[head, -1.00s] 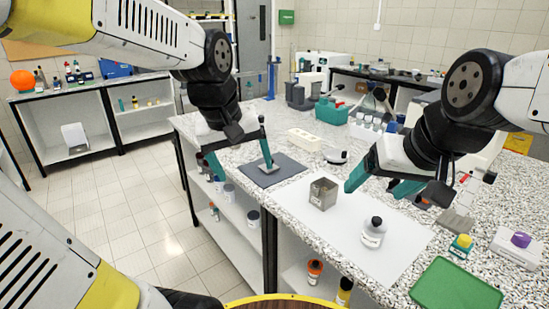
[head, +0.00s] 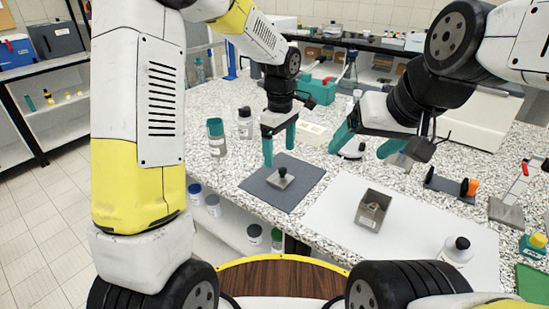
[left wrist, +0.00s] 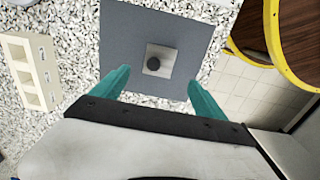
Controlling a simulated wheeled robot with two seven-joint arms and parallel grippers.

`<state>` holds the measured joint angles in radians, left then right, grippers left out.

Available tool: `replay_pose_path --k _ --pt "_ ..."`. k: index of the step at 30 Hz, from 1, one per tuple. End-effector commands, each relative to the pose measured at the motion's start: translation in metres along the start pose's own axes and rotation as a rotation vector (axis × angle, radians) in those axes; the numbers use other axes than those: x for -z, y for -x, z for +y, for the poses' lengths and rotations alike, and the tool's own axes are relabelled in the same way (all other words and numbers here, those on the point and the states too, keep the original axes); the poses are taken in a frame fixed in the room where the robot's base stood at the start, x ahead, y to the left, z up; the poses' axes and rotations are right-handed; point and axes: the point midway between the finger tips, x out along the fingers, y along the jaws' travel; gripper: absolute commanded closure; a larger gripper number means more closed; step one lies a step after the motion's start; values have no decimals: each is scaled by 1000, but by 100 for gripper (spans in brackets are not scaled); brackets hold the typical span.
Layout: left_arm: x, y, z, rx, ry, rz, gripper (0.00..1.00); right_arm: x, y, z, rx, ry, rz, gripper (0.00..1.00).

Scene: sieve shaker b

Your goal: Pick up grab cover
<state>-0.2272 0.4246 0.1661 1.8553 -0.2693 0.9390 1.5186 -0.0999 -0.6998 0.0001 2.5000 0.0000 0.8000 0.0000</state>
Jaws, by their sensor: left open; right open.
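The cover (head: 281,178) is a small grey square lid with a dark round knob. It lies on the dark grey mat (head: 306,180) and also shows in the left wrist view (left wrist: 160,61). My left gripper (head: 279,156) is open above the mat, with its teal fingers pointing down near the cover. In the left wrist view the cover lies ahead of and between the open fingertips (left wrist: 156,82), apart from both. A grey open-topped metal box (head: 372,211) stands on the white sheet. My right gripper (head: 362,150) is open and empty above the table, behind the box.
A white bottle with a black cap (head: 456,251) stands at the front right of the white sheet (head: 416,239). Two bottles (head: 216,137) (head: 245,123) stand left of my left gripper. A pale rack (head: 312,132) lies behind the mat.

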Motion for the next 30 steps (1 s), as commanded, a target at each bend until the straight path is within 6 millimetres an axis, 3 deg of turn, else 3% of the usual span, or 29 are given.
replay_pose_path --k 11,19,29,30 --pt "-3 -37 1 9 11 -2 16 0 0 0 0 0 0 20" --pt "-6 -75 1 8 11 -2 16 0 0 0 0 0 0 20" --pt "-6 -81 1 5 11 -1 16 0 0 0 0 0 0 20" --pt "-6 -81 1 5 11 -1 24 0 0 0 0 0 0 20"
